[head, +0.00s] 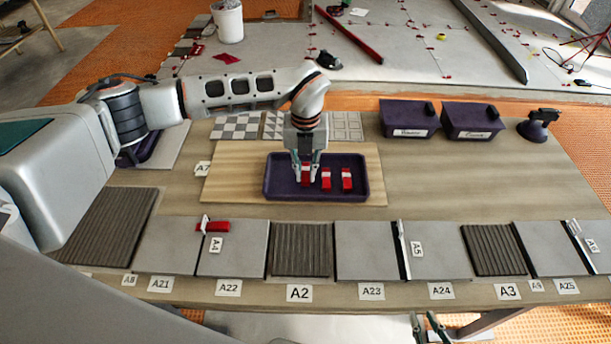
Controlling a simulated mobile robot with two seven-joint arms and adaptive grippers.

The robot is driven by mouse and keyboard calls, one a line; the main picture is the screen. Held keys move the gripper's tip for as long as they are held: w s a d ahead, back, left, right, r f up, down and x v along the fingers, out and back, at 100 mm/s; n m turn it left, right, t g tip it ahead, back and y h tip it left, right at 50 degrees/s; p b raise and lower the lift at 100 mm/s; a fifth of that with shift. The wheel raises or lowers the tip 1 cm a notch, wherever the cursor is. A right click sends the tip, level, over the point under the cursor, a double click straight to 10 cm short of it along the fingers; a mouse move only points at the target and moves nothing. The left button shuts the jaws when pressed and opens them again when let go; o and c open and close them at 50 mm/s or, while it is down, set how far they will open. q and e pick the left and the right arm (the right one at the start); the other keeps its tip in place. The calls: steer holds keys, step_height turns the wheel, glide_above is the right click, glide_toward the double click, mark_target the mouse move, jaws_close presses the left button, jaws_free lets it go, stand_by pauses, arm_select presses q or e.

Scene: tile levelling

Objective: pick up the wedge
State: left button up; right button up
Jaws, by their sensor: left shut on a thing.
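A dark purple tray (358,191) sits on the wooden board in the middle of the bench. Red wedges with pale parts stand in it: a middle one (326,179) and a right one (347,179). My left gripper (306,178) points down into the tray, shut on a third red wedge (306,170) at the left of that row. The fingers partly hide this wedge, and I cannot tell whether it touches the tray floor. Another red wedge (215,227) lies by a white clip at label A4. My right gripper (426,325) shows only its fingertips at the bottom edge, apart and empty.
Grey tiles and dark ribbed panels line the front of the bench, with white clips (404,238) at some joints. Two labelled purple bins (408,118) and a dark suction-cup-like tool (538,125) stand at the back right. The bench right of the tray is clear.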

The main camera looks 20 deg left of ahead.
mark_target(305, 175)
arm_select(q)
step_height(305, 175, up, 18)
steer(key=shift+f, duration=0.15)
stand_by(0.3)
